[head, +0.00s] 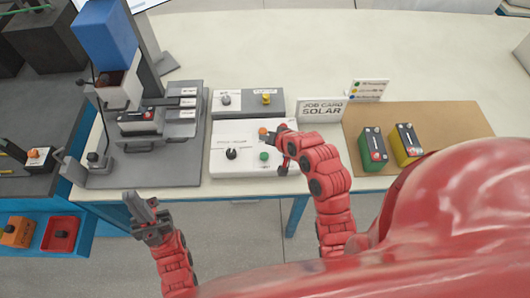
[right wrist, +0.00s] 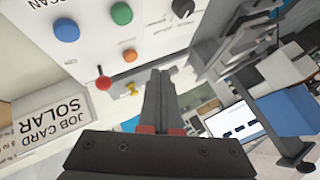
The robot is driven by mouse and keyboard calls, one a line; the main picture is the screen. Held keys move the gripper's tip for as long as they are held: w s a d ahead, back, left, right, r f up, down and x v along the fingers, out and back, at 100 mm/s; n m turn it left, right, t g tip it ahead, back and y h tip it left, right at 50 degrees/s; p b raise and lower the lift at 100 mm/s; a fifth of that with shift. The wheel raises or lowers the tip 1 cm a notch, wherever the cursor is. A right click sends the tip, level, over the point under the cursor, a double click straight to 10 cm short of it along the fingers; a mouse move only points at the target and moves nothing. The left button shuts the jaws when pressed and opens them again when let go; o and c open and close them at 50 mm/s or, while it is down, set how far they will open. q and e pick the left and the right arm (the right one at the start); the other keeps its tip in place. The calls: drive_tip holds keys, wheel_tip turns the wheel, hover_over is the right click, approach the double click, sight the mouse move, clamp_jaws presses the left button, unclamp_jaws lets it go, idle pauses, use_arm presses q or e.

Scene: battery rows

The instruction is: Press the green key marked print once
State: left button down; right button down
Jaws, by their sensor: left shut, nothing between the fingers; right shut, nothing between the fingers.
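The green key (head: 264,156) is a round button on the white panel (head: 222,168), with small lettering below it that I cannot read. In the right wrist view the green key (right wrist: 121,13) shows near the top edge, between a blue key (right wrist: 66,30) and a black knob (right wrist: 183,7). My left gripper (head: 141,208) is shut and empty, in front of the table's edge at left.
An orange button (head: 263,131) is on the panel behind the green key. A grey-and-white box (head: 246,103) with knobs stands behind. A solar job card (head: 322,110) and a brown mat (head: 456,117) with two batteries are at right. A grey press station (head: 187,178) is at left.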

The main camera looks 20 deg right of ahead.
sight(266, 158)
drive_tip(key=shift+f+b, duration=2.3)
drive_tip(key=shift+f, duration=2.1)
drive_tip(key=shift+f+b, duration=0.3)
drive_tip(key=shift+f, duration=0.1)
drive_tip(key=shift+f+b, duration=0.4)
drive_tip(key=shift+f, duration=0.15)
drive_tip(key=shift+r+p, duration=0.5)
drive_tip(key=shift+r, duration=0.45)
